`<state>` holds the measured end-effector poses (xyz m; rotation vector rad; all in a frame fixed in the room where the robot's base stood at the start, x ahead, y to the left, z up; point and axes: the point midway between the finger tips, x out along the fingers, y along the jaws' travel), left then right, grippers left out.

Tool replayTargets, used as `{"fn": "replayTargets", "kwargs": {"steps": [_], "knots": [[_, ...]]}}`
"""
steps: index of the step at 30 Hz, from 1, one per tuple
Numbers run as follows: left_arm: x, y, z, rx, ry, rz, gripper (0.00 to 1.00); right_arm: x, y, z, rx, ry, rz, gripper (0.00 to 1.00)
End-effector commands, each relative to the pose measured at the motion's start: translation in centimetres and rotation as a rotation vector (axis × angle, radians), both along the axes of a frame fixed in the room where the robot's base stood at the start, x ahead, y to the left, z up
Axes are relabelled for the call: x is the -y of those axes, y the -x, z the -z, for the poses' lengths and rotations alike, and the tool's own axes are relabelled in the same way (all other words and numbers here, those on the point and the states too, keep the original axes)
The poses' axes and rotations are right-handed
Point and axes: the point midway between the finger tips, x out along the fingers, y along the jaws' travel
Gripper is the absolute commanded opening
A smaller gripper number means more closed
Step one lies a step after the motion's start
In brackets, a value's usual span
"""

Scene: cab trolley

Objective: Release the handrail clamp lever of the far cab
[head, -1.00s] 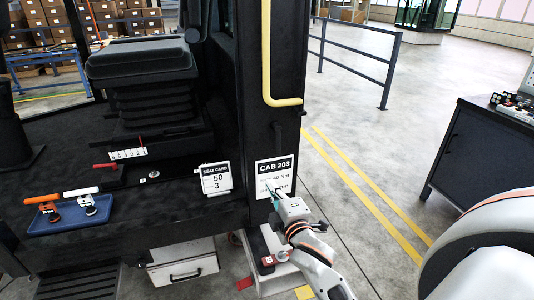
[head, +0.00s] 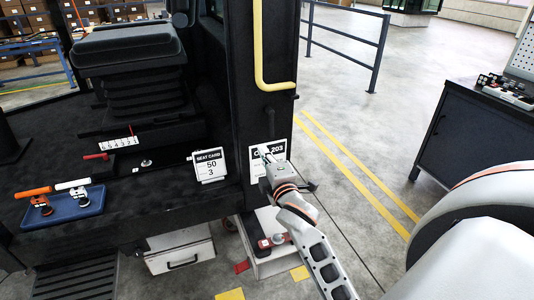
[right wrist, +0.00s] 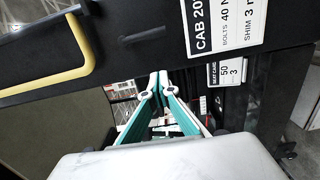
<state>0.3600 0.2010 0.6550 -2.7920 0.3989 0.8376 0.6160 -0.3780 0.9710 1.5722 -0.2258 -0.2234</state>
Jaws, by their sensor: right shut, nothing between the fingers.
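The yellow handrail (head: 261,45) runs down the cab's dark pillar and bends right at its lower end. It also shows in the right wrist view (right wrist: 88,50). A short dark lever-like part (head: 268,113) sits on the pillar below the rail; it appears as a dark bar in the right wrist view (right wrist: 141,37). I cannot tell its exact setting. My right gripper (head: 264,151) is shut and empty, in front of the CAB 203 card and below the dark part. Its teal fingers (right wrist: 158,78) meet at the tips. My left gripper is not in view.
The CAB 203 card (head: 281,133) is partly covered by my gripper. A seat card (head: 210,166) stands to its left. A blue tray (head: 62,208) with two tools lies on the cab floor near the seat (head: 130,60). A dark cabinet (head: 475,145) stands right; floor between is clear.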

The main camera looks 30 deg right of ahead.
Motion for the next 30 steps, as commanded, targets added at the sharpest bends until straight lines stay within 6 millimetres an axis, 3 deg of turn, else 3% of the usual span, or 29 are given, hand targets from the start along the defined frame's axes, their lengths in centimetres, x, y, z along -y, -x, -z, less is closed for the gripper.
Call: {"fn": "replayTargets", "kwargs": {"steps": [10, 18, 30], "knots": [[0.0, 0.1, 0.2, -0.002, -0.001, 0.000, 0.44, 1.9, -6.7, 0.0, 0.000, 0.000, 0.000, 0.00], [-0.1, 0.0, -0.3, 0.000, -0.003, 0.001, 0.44, 5.3, -6.4, 0.1, -0.001, 0.001, 0.000, 0.00], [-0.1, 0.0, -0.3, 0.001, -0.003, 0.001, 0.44, 5.9, -6.3, 0.1, -0.001, 0.000, 0.000, 0.00]]}}
